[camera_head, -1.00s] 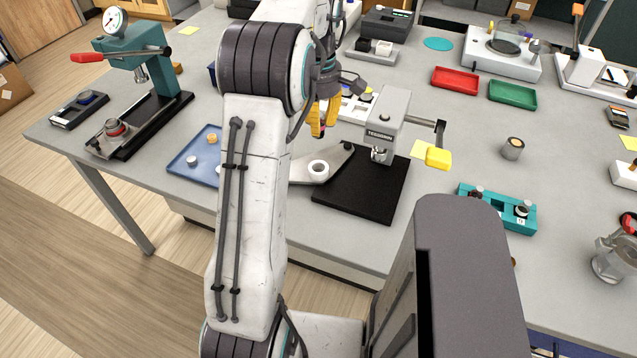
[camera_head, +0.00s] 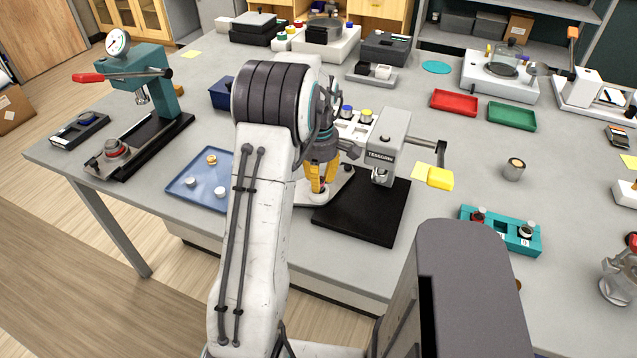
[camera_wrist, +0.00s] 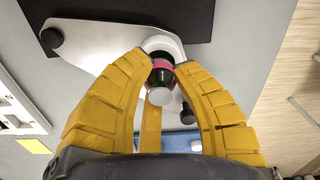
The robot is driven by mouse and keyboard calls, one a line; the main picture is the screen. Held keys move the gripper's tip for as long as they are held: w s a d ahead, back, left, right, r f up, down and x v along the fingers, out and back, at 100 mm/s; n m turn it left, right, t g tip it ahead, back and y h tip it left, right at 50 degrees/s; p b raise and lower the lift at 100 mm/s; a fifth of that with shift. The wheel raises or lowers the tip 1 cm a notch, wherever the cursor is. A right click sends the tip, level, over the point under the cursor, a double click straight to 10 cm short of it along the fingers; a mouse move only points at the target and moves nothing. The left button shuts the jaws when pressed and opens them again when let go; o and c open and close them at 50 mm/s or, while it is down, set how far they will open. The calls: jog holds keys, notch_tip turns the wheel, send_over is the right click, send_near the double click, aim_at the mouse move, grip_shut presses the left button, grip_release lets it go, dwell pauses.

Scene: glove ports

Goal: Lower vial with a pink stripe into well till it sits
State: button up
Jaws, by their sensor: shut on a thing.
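The vial with a pink stripe (camera_wrist: 162,76) is dark, with a pale round top, and is gripped between my yellow fingers. My gripper (camera_head: 319,187) is shut on the vial, pointing down over the white plate; it also shows in the wrist view (camera_wrist: 161,75). The well is a white ring (camera_wrist: 160,42) on the plate, and its far rim shows just beyond the vial. The vial lines up over the well in the wrist view. I cannot tell whether its hidden lower end is inside or just above. In the head view my fingers cover most of the well.
The white plate (camera_wrist: 100,44) has dark knobs and lies by a black mat (camera_head: 370,214). A grey device with a yellow-ended lever (camera_head: 389,140) stands close right of my gripper. A blue tray (camera_head: 205,203) with small pieces is to the left. A teal rack (camera_head: 500,233) is at right.

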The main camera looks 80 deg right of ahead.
jog(key=shift+f, duration=0.8)
jog(key=shift+f, duration=0.1)
jog(key=o, duration=0.9)
jog(key=shift+o, duration=0.2)
notch_tip(320, 180, up, 12)
jog(key=shift+d+r, duration=0.1)
jog(key=shift+r, duration=0.05)
jog(key=shift+w, duration=0.1)
